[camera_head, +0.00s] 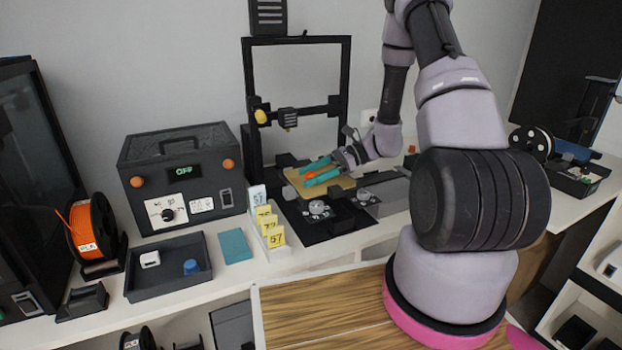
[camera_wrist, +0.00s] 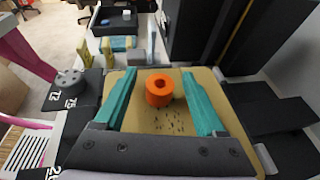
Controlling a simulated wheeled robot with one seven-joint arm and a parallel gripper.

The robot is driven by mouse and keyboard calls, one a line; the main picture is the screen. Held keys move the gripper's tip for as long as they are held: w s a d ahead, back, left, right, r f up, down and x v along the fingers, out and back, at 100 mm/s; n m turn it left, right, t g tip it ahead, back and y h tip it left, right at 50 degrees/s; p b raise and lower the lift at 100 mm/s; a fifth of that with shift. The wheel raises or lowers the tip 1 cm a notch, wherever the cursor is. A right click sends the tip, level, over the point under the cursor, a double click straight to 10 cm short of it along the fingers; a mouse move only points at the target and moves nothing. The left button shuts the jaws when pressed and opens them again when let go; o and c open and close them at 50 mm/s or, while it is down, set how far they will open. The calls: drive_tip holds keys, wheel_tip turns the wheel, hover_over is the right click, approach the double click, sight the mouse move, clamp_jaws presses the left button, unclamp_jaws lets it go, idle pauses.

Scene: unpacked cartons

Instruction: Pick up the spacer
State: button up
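The spacer looks to be the orange short cylinder with a round hole in its top (camera_wrist: 159,89). It stands upright on the tan print bed (camera_wrist: 150,122) in the wrist view. In the head view a small bit of its orange (camera_head: 310,175) shows between my fingers, on the bed (camera_head: 292,182) of the black-framed printer. My gripper (camera_wrist: 160,85) has two teal fingers, one on each side of the spacer, with a gap to both. It is open. In the head view my gripper (camera_head: 319,172) reaches in from the right, low over the bed.
The printer's black frame (camera_head: 348,85) rises around the bed, with its print head (camera_head: 288,118) above. Left of the printer are yellow numbered cards (camera_head: 272,236), a teal block (camera_head: 234,245), a dark tray (camera_head: 150,285) with small parts, and a black box (camera_head: 183,172).

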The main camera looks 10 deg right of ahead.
clamp_jaws()
drive_tip(key=shift+r, duration=0.15)
